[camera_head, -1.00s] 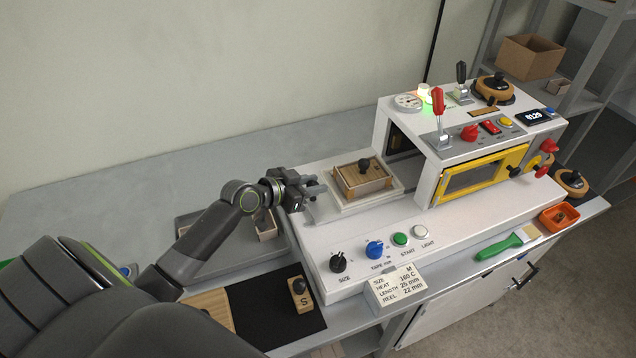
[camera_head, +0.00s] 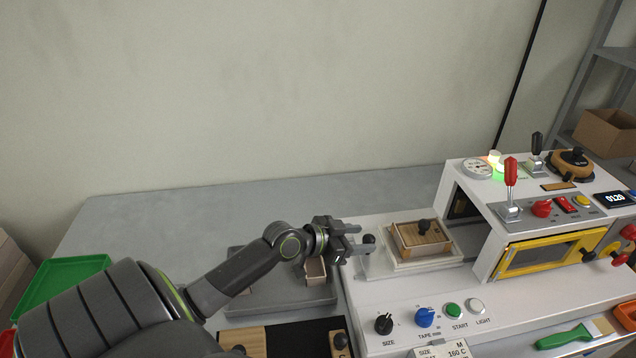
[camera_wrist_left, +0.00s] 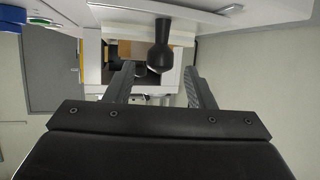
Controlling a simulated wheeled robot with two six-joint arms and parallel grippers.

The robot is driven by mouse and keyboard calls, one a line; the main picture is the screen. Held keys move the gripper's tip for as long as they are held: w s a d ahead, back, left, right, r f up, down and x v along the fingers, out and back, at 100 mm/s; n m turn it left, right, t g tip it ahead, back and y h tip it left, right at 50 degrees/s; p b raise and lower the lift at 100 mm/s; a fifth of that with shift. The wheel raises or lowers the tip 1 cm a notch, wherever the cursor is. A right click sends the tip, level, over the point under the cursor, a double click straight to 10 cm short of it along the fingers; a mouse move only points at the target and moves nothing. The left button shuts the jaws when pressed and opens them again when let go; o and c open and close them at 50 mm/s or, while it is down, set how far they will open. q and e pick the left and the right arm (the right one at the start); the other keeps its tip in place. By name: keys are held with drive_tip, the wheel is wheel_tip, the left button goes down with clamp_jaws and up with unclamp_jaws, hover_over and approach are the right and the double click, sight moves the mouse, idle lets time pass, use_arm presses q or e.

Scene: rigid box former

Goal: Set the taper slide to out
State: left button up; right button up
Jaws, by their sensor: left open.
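A black ball-topped knob (camera_head: 369,240) stands at the left end of the white machine, beside the tray that bears the wooden box. I take it for the taper slide's handle; no slide label is readable. My left gripper (camera_head: 359,240) is open, its fingertips very close to this knob. In the left wrist view the knob (camera_wrist_left: 160,45) appears between and just beyond the spread fingers (camera_wrist_left: 158,74). I cannot tell whether they touch it. The slide's track and setting are not readable. My right gripper is not in view.
A wooden box (camera_head: 408,240) with a black knob sits on a white tray right of the gripper. The machine housing (camera_head: 470,220) rises beyond it. Front controls include a black size dial (camera_head: 383,323) and blue tape dial (camera_head: 425,317). A green tray (camera_head: 65,285) lies far left.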

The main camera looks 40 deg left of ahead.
use_arm(q)
drive_tip(key=p+v, duration=0.1)
drive_tip(key=v, duration=1.3)
drive_tip(key=shift+s, duration=0.15)
drive_tip(key=shift+r, duration=0.15)
